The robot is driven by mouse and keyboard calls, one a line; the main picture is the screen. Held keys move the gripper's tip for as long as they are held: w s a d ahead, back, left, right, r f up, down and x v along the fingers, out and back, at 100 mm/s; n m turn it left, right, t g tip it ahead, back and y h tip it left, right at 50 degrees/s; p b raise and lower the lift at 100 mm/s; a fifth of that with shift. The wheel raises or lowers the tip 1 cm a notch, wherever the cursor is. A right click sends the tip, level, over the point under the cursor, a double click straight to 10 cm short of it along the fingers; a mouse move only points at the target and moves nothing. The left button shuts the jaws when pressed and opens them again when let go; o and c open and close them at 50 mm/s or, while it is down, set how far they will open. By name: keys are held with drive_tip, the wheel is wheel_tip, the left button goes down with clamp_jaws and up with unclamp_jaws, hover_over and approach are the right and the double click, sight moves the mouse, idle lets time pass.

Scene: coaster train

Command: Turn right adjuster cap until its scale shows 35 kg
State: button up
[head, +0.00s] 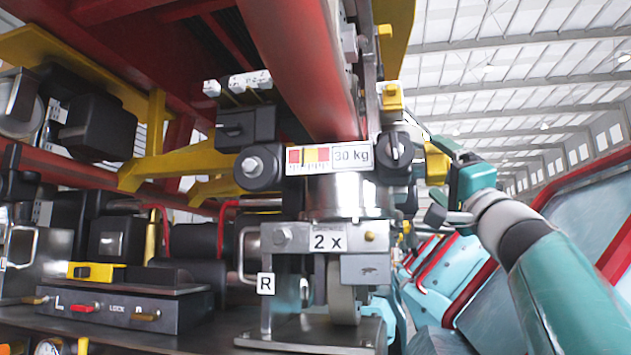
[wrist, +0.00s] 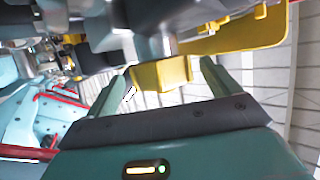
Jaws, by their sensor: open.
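The scale plate (head: 335,159) has a red and yellow band and a label reading 30 kg. A yellow cap-like block (head: 436,163) sticks out at the right of this assembly; it looks like the right adjuster cap. In the wrist view the yellow block (wrist: 162,75) lies between the fingertips of my gripper (wrist: 164,68). My gripper (head: 441,168) is open and comes in from the right. Gaps show beside the block, and I cannot tell whether either finger touches it. The pointer on the scale is too small to read.
A black round knob (head: 258,168) sits left of the scale and another black part (head: 395,150) right of it. A metal wheel bracket marked 2 x (head: 328,242) stands below. A red tube (head: 305,70) runs above. Teal train seats (head: 445,275) lie at the lower right.

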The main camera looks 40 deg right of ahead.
drive_tip(key=shift+x, duration=1.1)
drive_tip(key=shift+s+r, duration=0.1)
drive_tip(key=shift+s, duration=0.05)
drive_tip(key=c, duration=1)
drive_tip(key=shift+g, duration=0.3)
drive_tip(key=shift+a+m+g+h, duration=0.15)
drive_tip(key=shift+m+g+h, duration=0.35)
drive_tip(key=shift+m+g, duration=0.8)
drive_tip(key=shift+g, duration=0.1)
